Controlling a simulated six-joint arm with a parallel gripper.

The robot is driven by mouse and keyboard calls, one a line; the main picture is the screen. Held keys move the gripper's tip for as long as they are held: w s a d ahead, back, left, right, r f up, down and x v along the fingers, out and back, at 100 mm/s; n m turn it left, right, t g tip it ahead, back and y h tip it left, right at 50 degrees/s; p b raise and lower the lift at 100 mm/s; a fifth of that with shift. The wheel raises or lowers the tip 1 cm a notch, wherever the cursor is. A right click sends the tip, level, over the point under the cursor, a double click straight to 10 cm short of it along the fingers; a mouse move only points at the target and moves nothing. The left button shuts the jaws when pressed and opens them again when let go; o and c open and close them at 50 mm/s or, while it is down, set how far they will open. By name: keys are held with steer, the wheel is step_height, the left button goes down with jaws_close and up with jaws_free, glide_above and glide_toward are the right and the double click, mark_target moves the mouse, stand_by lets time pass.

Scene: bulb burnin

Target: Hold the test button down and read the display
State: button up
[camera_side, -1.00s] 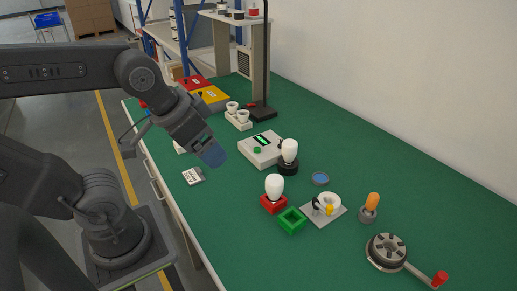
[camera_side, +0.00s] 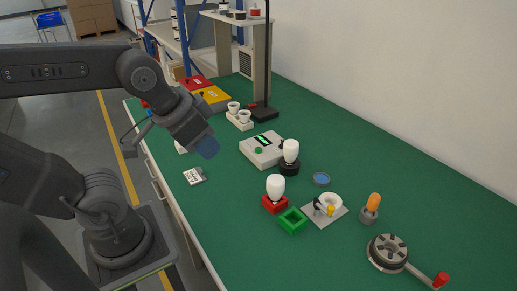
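A light grey tester box (camera_side: 250,148) sits on the green bench. Its dark display (camera_side: 262,140) shows green characters too small to read. A green button (camera_side: 258,150) is on its top face, on the near side of the display. A white bulb (camera_side: 290,150) stands upright in a black socket (camera_side: 288,168) at the box's right. My gripper (camera_side: 207,149) hangs above the bench, left of the box and apart from the button.
Another white bulb (camera_side: 275,185) stands in a red holder (camera_side: 274,204), beside an empty green holder (camera_side: 293,220). A meter-like white item (camera_side: 194,176) lies below my gripper. A black lamp post (camera_side: 265,60) rises behind the box.

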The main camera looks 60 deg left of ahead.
jaws_close()
stand_by(0.8)
